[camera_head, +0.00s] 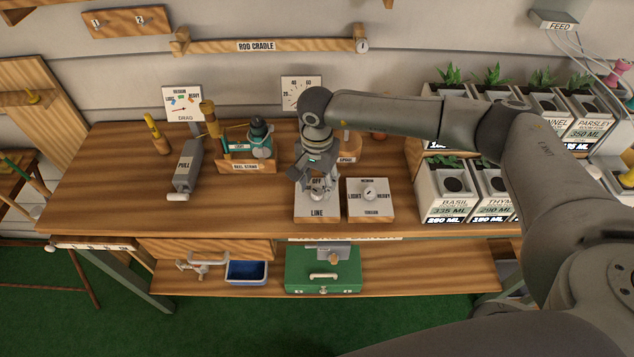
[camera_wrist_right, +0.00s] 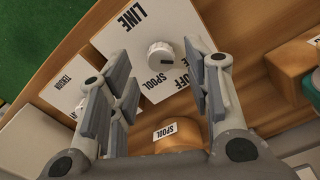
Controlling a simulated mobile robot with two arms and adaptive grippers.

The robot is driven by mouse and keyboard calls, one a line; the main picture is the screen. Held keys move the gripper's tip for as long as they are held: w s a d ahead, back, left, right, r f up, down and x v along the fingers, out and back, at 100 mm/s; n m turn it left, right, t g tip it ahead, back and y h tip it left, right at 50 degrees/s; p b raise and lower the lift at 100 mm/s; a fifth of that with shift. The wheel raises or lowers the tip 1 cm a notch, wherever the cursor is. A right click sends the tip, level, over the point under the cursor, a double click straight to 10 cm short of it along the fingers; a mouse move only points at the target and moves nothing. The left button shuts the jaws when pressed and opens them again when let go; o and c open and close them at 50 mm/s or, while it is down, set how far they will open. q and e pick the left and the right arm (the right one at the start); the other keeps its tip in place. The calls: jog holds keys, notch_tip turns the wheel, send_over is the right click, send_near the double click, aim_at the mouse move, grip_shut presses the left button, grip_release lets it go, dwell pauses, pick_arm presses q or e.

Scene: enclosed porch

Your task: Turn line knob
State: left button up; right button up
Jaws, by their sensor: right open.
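The line knob (camera_wrist_right: 160,55) is a small pale round knob with a dark pointer mark on the white LINE plate (camera_head: 318,210). In the right wrist view its mark lies toward the OFF and SPOOL lettering. In the head view my right gripper (camera_head: 316,188) points down over the LINE plate and partly hides the knob. In the right wrist view my right gripper (camera_wrist_right: 162,95) is open, with the knob beyond and between its fingers. No contact with the knob shows. My left gripper is not in view.
The tension knob (camera_head: 369,193) sits on the box just right. A reel stand (camera_head: 247,166) and a grey PULL block (camera_head: 187,167) stand to the left. A wooden spool holder (camera_wrist_right: 178,134) is close by. Potted herbs (camera_head: 450,183) crowd the right. The front left tabletop (camera_head: 110,205) is clear.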

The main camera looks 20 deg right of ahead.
aim_at(317, 194)
jog(key=shift+f, duration=1.2)
grip_shut()
jog(key=shift+f+m+b, duration=0.2)
jog(key=shift+m+b, duration=0.7)
jog(key=shift+b, duration=0.2)
jog(key=m+b, duration=0.3)
jog(key=shift+b, duration=0.4)
jog(key=shift+r+m+b, duration=0.15)
jog(key=shift+m+b, duration=1.75)
jog(key=shift+m, duration=0.6)
jog(key=shift+r, duration=0.1)
grip_release()
